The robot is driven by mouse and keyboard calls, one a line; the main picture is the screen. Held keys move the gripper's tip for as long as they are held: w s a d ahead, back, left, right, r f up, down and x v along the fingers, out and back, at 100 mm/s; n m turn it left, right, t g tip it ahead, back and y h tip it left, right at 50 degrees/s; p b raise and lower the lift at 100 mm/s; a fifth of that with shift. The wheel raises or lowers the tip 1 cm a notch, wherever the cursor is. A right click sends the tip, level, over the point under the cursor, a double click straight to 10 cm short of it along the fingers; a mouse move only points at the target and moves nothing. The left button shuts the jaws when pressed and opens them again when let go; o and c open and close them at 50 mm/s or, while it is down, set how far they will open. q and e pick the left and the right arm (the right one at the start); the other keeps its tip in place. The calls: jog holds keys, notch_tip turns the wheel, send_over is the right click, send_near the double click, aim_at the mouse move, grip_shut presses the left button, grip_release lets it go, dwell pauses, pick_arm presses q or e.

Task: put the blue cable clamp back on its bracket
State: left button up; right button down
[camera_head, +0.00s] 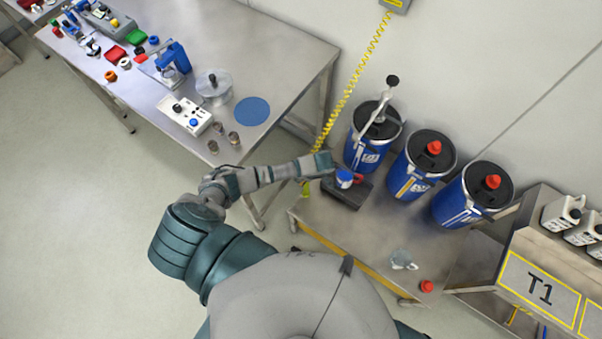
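My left arm reaches in from the left, and its gripper (322,163) is at the edge of the low metal bench, beside the left blue drum. Its fingers are too small to tell open from shut. Just right of it, a small blue and white round piece (344,178) with a red part sits at a black block (350,194). I cannot tell whether this is the cable clamp and its bracket. A blue device (172,62) stands on the far left table. My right gripper is not in view.
A yellow coiled cable (350,91) hangs from a wall box and passes close to my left gripper. A clear jug (403,260) and red cap (426,286) lie at the bench's right.

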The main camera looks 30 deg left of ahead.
pick_arm(q)
jog(key=shift+f+b, duration=0.35)
jog(key=shift+f, duration=0.1)
jog(key=shift+b+x, duration=0.5)
jog(key=shift+x, duration=0.3)
jog(key=shift+d, duration=0.1)
dwell(0.6)
jog(key=shift+f+b, duration=0.45)
jog(key=shift+f, duration=0.05)
dwell(0.4)
jog(key=o, duration=1.1)
jog(key=v, duration=1.2)
jog(key=shift+w, duration=0.1)
jog(key=shift+d+f, duration=0.1)
jog(key=shift+f, duration=0.05)
